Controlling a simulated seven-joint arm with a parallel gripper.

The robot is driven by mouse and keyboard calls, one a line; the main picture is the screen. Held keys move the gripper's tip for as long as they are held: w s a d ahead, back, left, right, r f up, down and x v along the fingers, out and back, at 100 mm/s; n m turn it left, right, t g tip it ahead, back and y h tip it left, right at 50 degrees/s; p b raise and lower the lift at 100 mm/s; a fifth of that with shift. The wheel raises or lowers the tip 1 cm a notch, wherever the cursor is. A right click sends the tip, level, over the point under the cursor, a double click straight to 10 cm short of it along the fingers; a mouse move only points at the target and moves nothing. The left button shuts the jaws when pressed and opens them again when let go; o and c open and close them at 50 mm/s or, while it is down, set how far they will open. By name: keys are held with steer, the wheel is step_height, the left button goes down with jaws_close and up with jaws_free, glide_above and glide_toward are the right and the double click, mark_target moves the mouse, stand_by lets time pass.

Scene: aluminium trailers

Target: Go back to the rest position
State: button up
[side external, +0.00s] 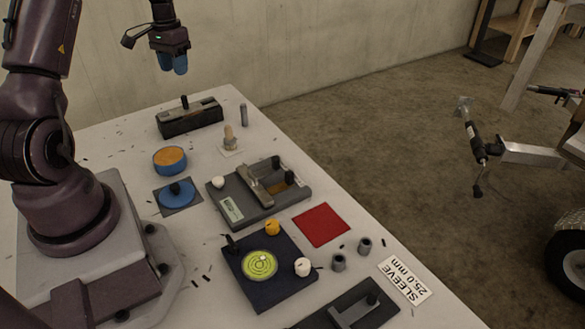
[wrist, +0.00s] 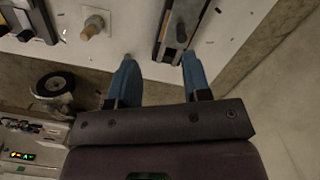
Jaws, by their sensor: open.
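My gripper (side external: 173,66) hangs in the air above the far end of the white table (side external: 110,140), with its blue fingers pointing down. In the wrist view its two blue fingers (wrist: 158,62) are apart with nothing between them. The gripper touches nothing. Below it in the side view is a long dark slotted block (side external: 190,119) with a black knob. That block also shows beyond the fingers in the wrist view (wrist: 166,40).
A grey pin (side external: 243,114), brass-coloured bolt (side external: 229,138), orange-topped tin (side external: 170,155), grey gauge fixture (side external: 225,208), red square (side external: 321,224), dark plate with a green dial (side external: 258,290) and two sleeves (side external: 339,263) (side external: 365,245) occupy the table. Air around my gripper is clear.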

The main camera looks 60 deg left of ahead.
steer(key=w+d+r+t, duration=0.1)
steer(key=d+r, duration=0.4)
steer(key=d, duration=0.4)
steer(key=d+r, duration=0.5)
steer(key=d, duration=0.5)
steer(key=s+d+r+m+t, duration=0.1)
steer(key=s+d+r, duration=0.1)
steer(key=d, duration=0.4)
steer(key=s+d+r+m+t, duration=0.2)
steer(key=s+d, duration=0.2)
steer(key=d, duration=0.3)
steer(key=s+d+r+m+t, duration=0.2)
steer(key=d, duration=0.4)
steer(key=shift+s+d+r, duration=0.2)
steer(key=shift+s+r, duration=0.1)
steer(key=shift+s, duration=0.1)
